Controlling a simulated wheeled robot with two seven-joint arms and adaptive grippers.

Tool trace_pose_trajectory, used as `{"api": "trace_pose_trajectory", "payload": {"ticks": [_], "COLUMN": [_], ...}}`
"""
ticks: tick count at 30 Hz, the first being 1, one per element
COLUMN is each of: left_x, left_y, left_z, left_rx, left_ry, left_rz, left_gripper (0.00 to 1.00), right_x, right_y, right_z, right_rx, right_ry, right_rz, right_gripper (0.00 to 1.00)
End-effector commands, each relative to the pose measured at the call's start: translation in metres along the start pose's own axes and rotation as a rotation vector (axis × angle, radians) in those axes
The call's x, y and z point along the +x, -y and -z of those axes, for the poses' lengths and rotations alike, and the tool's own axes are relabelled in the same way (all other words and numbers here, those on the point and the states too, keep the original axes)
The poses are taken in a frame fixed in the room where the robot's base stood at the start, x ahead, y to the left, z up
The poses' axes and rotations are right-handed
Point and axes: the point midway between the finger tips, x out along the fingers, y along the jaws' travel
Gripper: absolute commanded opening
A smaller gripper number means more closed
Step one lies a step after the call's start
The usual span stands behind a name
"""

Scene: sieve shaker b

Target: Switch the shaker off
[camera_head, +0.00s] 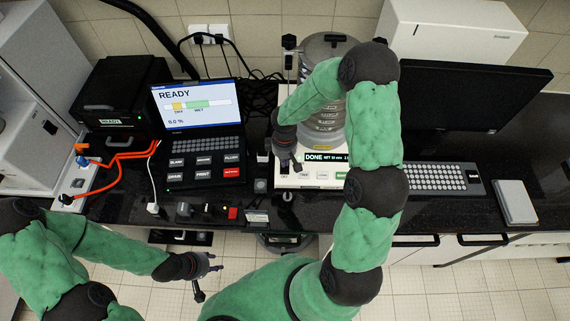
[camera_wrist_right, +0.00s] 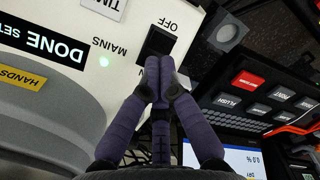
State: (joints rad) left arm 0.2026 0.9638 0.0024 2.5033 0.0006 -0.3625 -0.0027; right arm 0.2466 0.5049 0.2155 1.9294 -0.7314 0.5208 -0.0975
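The sieve shaker (camera_head: 323,183) stands at the middle of the bench, with a stack of sieves on its white base. Its display (camera_head: 327,157) reads DONE. In the head view my right gripper (camera_head: 286,164) is over the base's left front. My left gripper (camera_head: 209,275) is open and empty, in front of the bench.
A control terminal (camera_head: 203,150) showing READY stands left of the shaker. A black printer (camera_head: 110,100) and orange cables (camera_head: 125,152) are further left. A keyboard (camera_head: 436,179) and monitor (camera_head: 470,95) are right. Small items (camera_head: 207,211) lie along the front edge.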

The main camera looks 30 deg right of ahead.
Motion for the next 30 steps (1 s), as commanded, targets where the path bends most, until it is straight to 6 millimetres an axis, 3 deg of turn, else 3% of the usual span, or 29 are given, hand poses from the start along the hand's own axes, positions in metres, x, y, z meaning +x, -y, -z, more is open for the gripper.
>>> {"api": "trace_pose_trajectory", "payload": {"ticks": [16,30], "left_x": [-0.025,-0.025], "left_y": [-0.009,-0.009], "left_z": [-0.001,-0.001], "left_rx": [0.0,0.0], "left_ry": [0.0,0.0], "left_rz": [0.0,0.0], "left_gripper": [0.4,0.4], "right_x": [-0.039,-0.04], "right_y": [0.0,0.0], "right_z": [0.0,0.0], "right_rx": [0.0,0.0], "right_ry": [0.0,0.0], "right_rz": [-0.001,0.0], "right_gripper": [0.0,0.0]}}
